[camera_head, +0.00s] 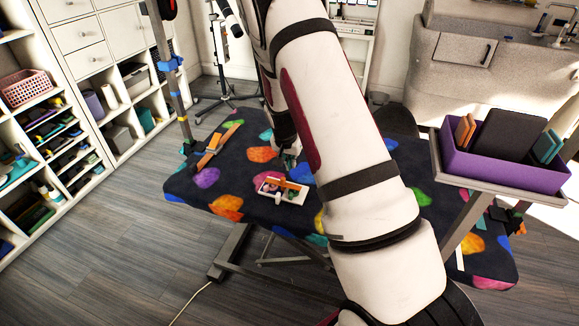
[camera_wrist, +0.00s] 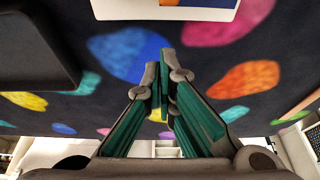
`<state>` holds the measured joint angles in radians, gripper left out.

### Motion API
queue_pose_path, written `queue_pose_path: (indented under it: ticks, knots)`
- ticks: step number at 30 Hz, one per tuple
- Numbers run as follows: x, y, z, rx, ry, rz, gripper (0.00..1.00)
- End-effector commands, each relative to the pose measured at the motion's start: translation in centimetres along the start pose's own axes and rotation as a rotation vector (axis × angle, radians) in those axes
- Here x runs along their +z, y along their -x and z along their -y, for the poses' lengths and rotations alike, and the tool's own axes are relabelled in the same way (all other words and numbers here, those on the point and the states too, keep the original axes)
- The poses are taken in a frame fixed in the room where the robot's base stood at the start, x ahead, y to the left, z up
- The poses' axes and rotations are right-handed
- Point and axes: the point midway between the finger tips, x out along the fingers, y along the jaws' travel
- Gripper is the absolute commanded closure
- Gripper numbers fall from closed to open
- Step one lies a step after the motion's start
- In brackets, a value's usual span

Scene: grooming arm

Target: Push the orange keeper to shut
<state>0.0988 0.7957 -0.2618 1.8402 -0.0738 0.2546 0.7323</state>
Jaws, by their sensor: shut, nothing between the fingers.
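A white tray (camera_head: 292,196) lies on the dark, paw-patterned grooming table, with an orange bar (camera_head: 286,184) across it and small pink and green items. I take the bar as the orange keeper, but its details are too small to tell whether it is open or shut. In the wrist view my green-padded fingers (camera_wrist: 164,72) are together and empty. The near edge of the tray (camera_wrist: 160,13) shows at the top there, apart from the fingertips.
An orange hinged-looking piece (camera_head: 215,146) lies on the table (camera_head: 190,190) at its left. A purple bin (camera_head: 490,165) with upright items stands on a side shelf at right. A grey post (camera_head: 178,90) rises at the table's left edge. The table's left front is clear.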

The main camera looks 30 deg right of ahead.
Motion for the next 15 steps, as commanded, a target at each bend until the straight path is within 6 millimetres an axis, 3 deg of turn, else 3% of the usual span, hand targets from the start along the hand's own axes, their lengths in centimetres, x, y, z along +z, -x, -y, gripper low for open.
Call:
queue_pose_path:
  ticks: [9,15]
  knots:
    - [-0.3,6.5,0.1,-0.003,0.002,-0.003,1.00]
    - [-0.2,9.1,0.1,0.000,0.002,-0.001,1.00]
